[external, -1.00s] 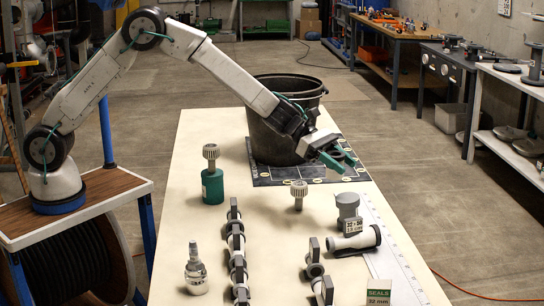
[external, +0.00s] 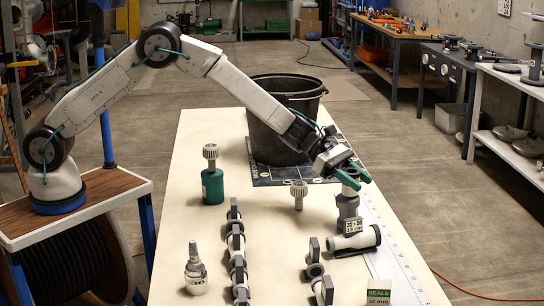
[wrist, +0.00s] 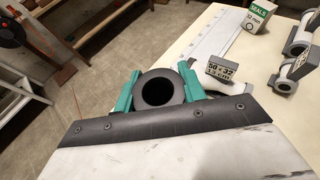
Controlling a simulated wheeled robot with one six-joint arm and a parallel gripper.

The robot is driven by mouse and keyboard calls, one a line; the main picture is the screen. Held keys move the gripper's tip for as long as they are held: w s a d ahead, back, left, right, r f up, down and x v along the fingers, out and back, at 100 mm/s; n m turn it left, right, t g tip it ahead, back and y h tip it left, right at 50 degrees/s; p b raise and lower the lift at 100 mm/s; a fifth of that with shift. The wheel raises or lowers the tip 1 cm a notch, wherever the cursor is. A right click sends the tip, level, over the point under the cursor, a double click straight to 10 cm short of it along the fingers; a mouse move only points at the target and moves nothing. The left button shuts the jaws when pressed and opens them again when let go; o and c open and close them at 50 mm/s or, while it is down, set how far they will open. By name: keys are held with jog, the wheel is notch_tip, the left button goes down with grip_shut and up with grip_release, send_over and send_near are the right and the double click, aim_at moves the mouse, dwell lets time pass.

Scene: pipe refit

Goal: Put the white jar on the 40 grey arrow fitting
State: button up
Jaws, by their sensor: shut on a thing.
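My gripper (external: 351,179) is shut on the top of an upright grey fitting (external: 347,206) at the right side of the table. In the wrist view the green fingers sit on both sides of the fitting's round hollow end (wrist: 158,92). A tag reading 50 x 32 (wrist: 221,67) is beside it. A white jar-like piece with a stepped grey top (external: 196,274) stands at the front left, well away from my gripper. I cannot make out a 40 or an arrow on any fitting.
A white pipe piece (external: 354,241) lies just in front of the held fitting. A row of grey and white fittings (external: 237,250), a green jar (external: 212,186), a knurled piece (external: 299,194) and a SEALS box (external: 379,291) stand on the table. A black bucket (external: 275,140) is behind.

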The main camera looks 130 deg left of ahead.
jog(key=shift+f, duration=0.3)
jog(key=o, duration=1)
jog(key=shift+r, duration=0.1)
